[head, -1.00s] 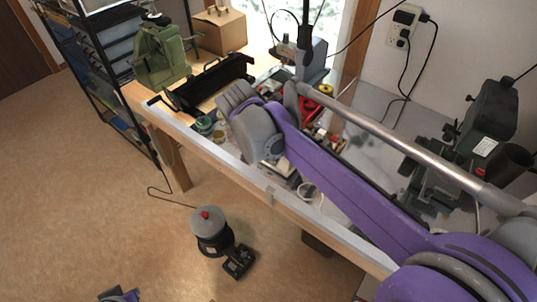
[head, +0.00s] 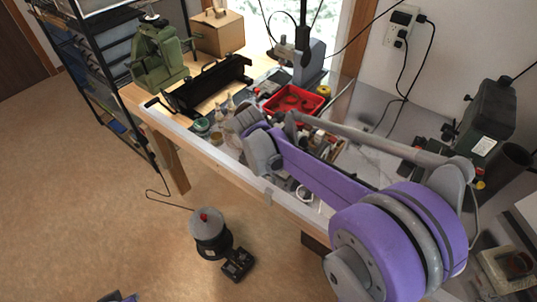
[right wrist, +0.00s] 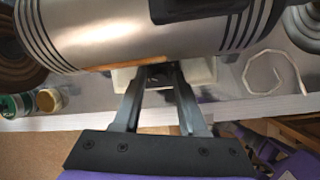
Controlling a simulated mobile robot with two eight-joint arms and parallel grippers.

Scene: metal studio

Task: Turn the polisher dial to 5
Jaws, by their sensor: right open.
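The polisher (right wrist: 150,35) fills the top of the right wrist view as a silver cylinder with black stripes at both ends. A brown layered wheel (right wrist: 20,45) is at its left end. In the head view my right arm hides the polisher, and I cannot make out its dial in either view. My right gripper (right wrist: 158,72) is open and empty, its fingertips close to the lower edge of the silver body; I cannot tell if they touch. Only a small purple piece of mine shows at the head view's bottom left edge; the left gripper itself is not in view.
The bench holds a red tray (head: 293,101), a green machine (head: 160,58), a black machine (head: 210,85) and a cardboard box (head: 217,33). Small jars (right wrist: 48,100) and a white cord loop (right wrist: 275,75) lie near the polisher. A red-knobbed round machine (head: 208,228) stands on open floor.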

